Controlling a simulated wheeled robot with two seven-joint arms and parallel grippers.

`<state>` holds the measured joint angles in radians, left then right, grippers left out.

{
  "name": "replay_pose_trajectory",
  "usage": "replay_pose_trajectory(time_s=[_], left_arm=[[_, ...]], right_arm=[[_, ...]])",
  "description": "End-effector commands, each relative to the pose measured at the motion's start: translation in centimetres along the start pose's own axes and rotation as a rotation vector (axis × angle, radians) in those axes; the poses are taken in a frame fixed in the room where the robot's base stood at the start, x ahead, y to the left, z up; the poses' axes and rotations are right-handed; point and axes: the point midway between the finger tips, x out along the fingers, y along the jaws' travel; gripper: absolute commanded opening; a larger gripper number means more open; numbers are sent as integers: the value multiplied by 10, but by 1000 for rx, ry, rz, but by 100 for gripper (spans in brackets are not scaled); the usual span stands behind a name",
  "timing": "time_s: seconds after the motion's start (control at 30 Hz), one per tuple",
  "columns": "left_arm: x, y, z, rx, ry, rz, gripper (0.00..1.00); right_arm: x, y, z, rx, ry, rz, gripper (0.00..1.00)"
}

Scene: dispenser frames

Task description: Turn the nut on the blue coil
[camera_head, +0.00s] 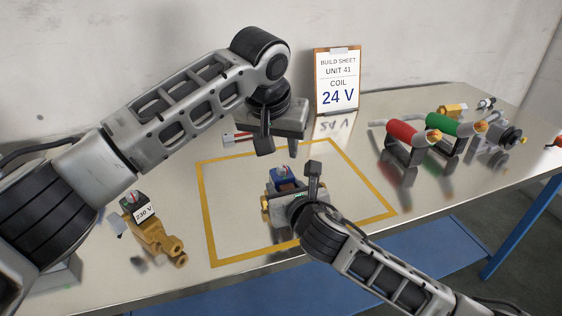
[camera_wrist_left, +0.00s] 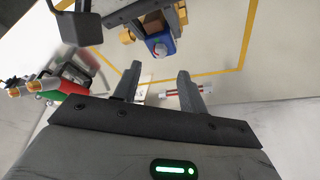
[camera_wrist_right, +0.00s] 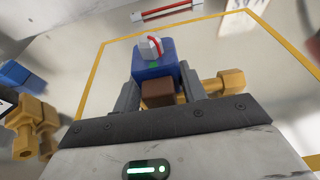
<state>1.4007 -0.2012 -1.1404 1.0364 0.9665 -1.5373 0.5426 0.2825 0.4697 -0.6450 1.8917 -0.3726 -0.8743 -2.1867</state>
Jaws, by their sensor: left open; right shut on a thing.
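The blue coil (camera_head: 284,176) sits on a brass valve body inside the yellow-taped square. A pale nut with a red mark (camera_wrist_right: 150,46) is on top of the coil; the nut also shows in the left wrist view (camera_wrist_left: 160,48). A brown block (camera_wrist_right: 157,93) is on the coil's near side. My right gripper (camera_wrist_right: 158,74) is shut with its fingers on both sides of the blue coil. My left gripper (camera_head: 279,147) is open and empty, above and beyond the coil. In the left wrist view its fingertips (camera_wrist_left: 158,76) are apart from the nut.
A brass valve with a 230 V coil (camera_head: 145,212) stands at the left. The 24 V build sheet (camera_head: 337,80) stands at the back. Red (camera_head: 403,133) and green (camera_head: 444,125) cylinders rest on stands at the right. A red-and-white rod (camera_wrist_left: 182,93) lies behind the coil.

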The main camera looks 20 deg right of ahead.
Motion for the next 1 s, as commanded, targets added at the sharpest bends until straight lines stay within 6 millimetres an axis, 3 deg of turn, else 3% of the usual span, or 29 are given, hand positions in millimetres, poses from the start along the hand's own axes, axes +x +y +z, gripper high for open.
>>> replay_pose_trajectory(time_s=[0.1,0.3,0.73,0.77,0.9,1.0], left_arm=[[25,0,0,0,-3,-1,42],[54,0,0,1,-2,1,42],[66,0,0,2,0,2,42],[66,0,0,2,0,2,39],[66,0,0,1,0,2,0],[65,0,0,2,0,2,0]], right_arm=[[0,0,-1,0,2,0,1],[0,0,-1,0,2,0,1],[0,0,-1,0,2,0,1],[0,0,-1,0,2,0,1],[0,0,-1,0,2,0,1],[0,0,-1,0,2,0,1]])
